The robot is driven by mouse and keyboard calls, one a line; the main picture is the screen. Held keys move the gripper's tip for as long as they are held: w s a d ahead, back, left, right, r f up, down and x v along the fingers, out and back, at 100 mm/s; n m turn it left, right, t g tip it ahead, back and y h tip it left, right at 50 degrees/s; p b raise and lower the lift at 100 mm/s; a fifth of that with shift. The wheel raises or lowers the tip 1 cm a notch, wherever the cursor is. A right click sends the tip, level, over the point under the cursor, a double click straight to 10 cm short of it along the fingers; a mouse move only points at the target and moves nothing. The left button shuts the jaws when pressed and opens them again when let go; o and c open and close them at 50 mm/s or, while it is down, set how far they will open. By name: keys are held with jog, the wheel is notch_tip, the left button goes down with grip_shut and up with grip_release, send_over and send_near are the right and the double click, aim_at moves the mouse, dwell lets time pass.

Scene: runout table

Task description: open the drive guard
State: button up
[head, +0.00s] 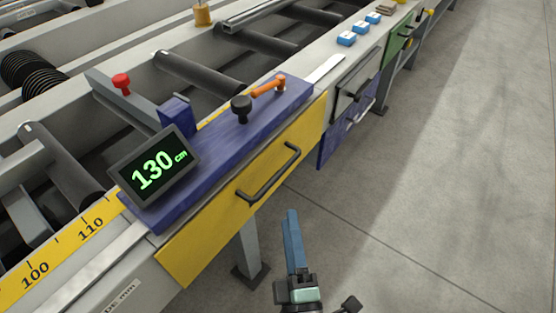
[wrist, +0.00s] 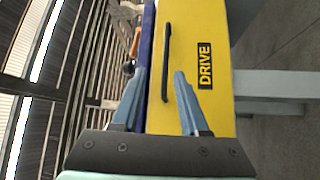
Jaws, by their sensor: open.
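The drive guard (head: 205,245) is a yellow front panel on the table's side, below the blue top plate. It looks closed against the frame. My gripper (head: 291,212) is in front of the panel, over the floor side, apart from the handle in the head view. In the wrist view my gripper (wrist: 159,71) is open and empty, with the handle's near end appearing between its fingertips.
On the blue plate (head: 222,150) stand a display (head: 153,170) reading 130 cm, a black knob (head: 241,108) and an orange lever (head: 268,87). A grey panel (head: 355,92) with its own handle lies farther along. The floor to the right is clear.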

aim_at(278, 173)
jog(key=shift+y, duration=0.3)
jog(key=x, duration=0.8)
jog(key=f+x, duration=0.1)
jog(key=x, duration=0.3)
jog(key=shift+a+f, duration=0.1)
jog(key=shift+a, duration=0.15)
grip_shut()
dwell(0.8)
